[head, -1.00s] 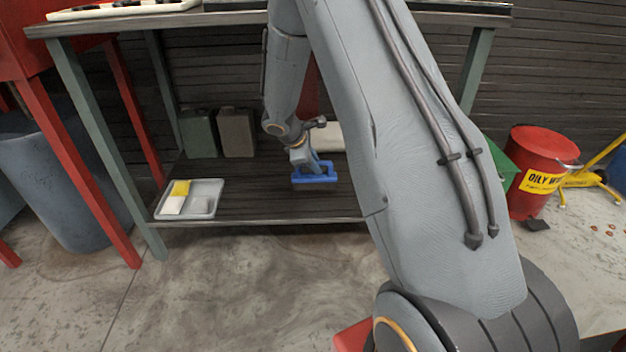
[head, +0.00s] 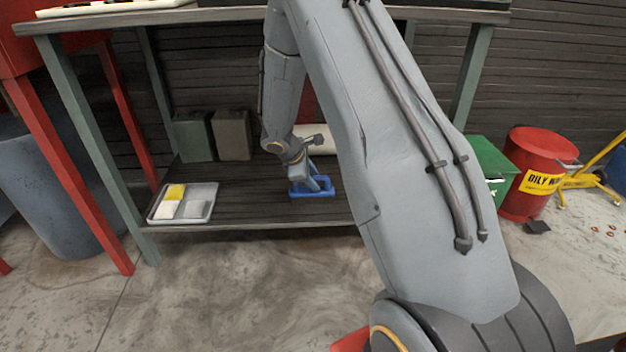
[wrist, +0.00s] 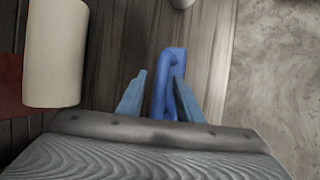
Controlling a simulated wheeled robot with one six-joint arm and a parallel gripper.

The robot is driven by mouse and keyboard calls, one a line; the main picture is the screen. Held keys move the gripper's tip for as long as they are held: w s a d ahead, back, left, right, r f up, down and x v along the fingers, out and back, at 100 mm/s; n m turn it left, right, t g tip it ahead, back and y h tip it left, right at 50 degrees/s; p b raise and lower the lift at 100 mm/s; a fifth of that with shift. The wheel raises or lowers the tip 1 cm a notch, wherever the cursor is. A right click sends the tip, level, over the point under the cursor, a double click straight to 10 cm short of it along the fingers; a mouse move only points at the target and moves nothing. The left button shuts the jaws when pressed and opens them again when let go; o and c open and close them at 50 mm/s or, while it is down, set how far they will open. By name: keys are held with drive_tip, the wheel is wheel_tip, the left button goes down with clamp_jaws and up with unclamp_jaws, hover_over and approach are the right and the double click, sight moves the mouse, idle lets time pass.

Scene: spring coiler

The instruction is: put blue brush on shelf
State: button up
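The blue brush (head: 298,190) is at the lower shelf (head: 260,208) of the bench, near the middle, and appears to rest on the boards. My gripper (head: 316,181) points down at it from above. In the wrist view the brush's blue handle (wrist: 167,82) stands between the two fingers of my gripper (wrist: 160,76). A gap shows between the left finger and the handle. The right finger is close beside or touching it. The fingers are apart. The lower part of the brush is hidden by my gripper.
A grey tray (head: 209,190) with yellow and white pieces lies at the shelf's left. Two dark canisters (head: 232,135) stand behind. A white roll (wrist: 55,50) lies beside my gripper. The bench top (head: 190,15) is overhead, with a green leg (head: 95,140) at left.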

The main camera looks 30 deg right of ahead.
drive_tip(key=p+v, duration=0.6)
drive_tip(key=v, duration=0.6)
drive_tip(key=shift+r, duration=0.2)
drive_tip(key=s+a+r+m+y, duration=0.2)
drive_tip(key=s+a+r, duration=0.5)
drive_tip(key=s+a, duration=0.15)
drive_tip(key=s+a+r+m+y, duration=0.1)
drive_tip(key=s+a+r, duration=0.55)
drive_tip(key=a, duration=0.35)
drive_tip(key=s+a+r+m+y, duration=0.1)
drive_tip(key=s+a, duration=0.3)
drive_tip(key=s, duration=0.5)
drive_tip(key=s+a+r+m+g+y, duration=0.1)
drive_tip(key=s+a+r+y, duration=0.1)
drive_tip(key=s, duration=0.6)
drive_tip(key=s+a+r+g+y, duration=0.1)
drive_tip(key=s+a+r, duration=0.2)
drive_tip(key=s+a, duration=0.4)
drive_tip(key=s, duration=0.2)
drive_tip(key=shift+s+m+y, duration=0.3)
drive_tip(key=shift+m+y, duration=0.1)
